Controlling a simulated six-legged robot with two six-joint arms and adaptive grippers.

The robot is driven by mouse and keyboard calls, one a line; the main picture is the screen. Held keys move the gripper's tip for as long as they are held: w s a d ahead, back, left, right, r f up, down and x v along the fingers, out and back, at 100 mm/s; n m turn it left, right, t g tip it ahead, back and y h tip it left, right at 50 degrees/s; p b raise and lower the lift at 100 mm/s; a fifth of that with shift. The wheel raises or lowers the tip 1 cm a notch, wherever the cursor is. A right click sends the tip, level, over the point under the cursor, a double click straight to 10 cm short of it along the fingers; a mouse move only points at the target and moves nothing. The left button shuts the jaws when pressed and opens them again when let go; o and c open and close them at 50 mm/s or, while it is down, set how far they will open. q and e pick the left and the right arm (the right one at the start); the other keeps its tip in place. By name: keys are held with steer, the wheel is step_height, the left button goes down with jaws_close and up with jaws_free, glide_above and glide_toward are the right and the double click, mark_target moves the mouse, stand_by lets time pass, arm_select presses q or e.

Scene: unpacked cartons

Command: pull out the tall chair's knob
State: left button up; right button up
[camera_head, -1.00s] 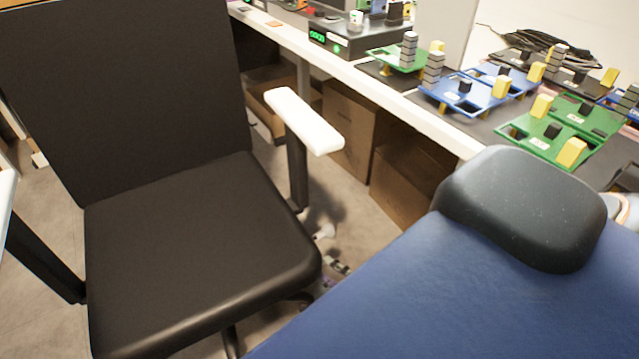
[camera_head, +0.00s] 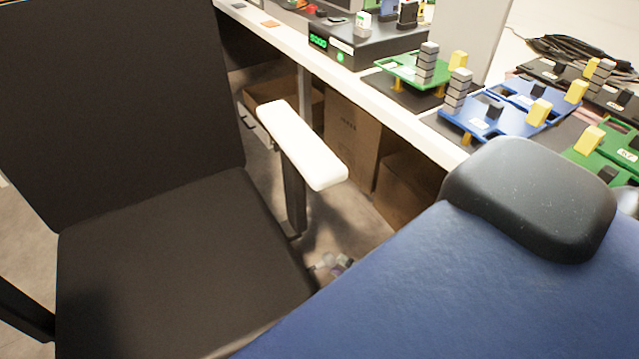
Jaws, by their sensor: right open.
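The tall chair (camera_head: 170,265) is black, with a broad back and seat filling the left of the head view. Its white-topped armrest (camera_head: 302,146) stands beside the table. My left gripper is not in view.
A white-edged table (camera_head: 400,118) runs along the right, carrying circuit boards (camera_head: 498,112), a black device (camera_head: 360,45) and cables (camera_head: 580,50). Cardboard boxes (camera_head: 350,135) stand under it. A narrow strip of floor shows between chair and boxes. The lower right is blocked up close.

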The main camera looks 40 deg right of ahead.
steer(key=x, duration=0.7)
steer(key=shift+w+a+r, duration=0.2)
steer(key=shift+w+r, duration=0.05)
steer(key=shift+r, duration=0.05)
steer(key=shift+c, duration=0.4)
jaws_close()
